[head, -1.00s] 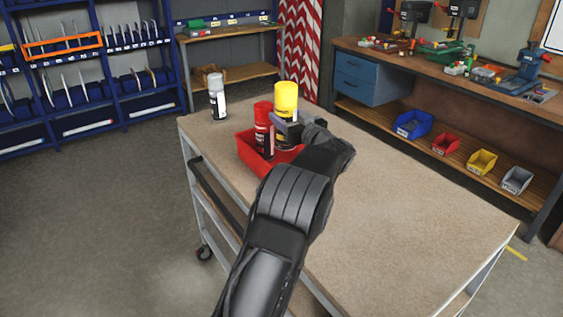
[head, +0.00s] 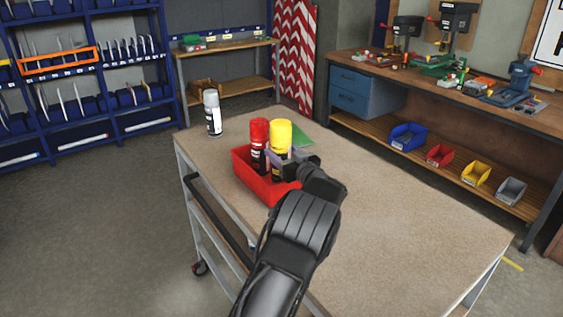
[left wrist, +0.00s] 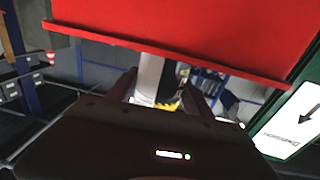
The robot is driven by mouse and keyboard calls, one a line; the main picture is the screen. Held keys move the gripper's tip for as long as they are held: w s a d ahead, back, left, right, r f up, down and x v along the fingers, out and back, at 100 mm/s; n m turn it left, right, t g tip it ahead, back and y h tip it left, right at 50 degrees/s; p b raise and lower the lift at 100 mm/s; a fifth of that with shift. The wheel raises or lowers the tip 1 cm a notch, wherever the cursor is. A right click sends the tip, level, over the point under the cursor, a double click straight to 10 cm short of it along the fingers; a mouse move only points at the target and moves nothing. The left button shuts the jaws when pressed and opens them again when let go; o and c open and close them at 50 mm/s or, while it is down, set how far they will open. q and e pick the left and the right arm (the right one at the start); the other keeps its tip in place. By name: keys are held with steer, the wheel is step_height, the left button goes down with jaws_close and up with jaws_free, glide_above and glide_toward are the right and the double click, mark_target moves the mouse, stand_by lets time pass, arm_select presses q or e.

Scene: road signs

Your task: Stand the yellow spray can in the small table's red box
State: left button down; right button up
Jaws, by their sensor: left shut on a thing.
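The yellow spray can (head: 281,136) is upright in my left gripper (head: 284,165), which is shut on it. Its lower part is hidden by the gripper and the red can, so I cannot tell whether it touches the box floor. The can is at the red box (head: 262,187), on the small table (head: 400,225). A red spray can (head: 258,146) stands in the box, just left of the yellow one. In the left wrist view, the red box wall (left wrist: 190,35) fills the top, and part of the held can (left wrist: 149,78) shows between the fingers. My right gripper is not in view.
A grey-white spray can (head: 213,113) stands at the table's far left corner. The table's right and front are clear. A workbench (head: 440,90) with bins below stands behind at right.

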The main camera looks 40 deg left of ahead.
arm_select(q)
step_height(320, 180, down, 3)
steer(key=shift+f+p, duration=0.1)
steer(key=shift+p, duration=0.25)
steer(key=shift+f, duration=0.1)
steer(key=shift+f, duration=0.2)
steer(key=shift+c, duration=2.1)
jaws_free()
steer(key=shift+r, duration=0.15)
steer(key=shift+d, duration=0.2)
steer(key=b+v, duration=0.3)
steer(key=v, duration=0.8)
steer(key=shift+s+d+b, duration=0.2)
steer(key=shift+d+b, duration=0.1)
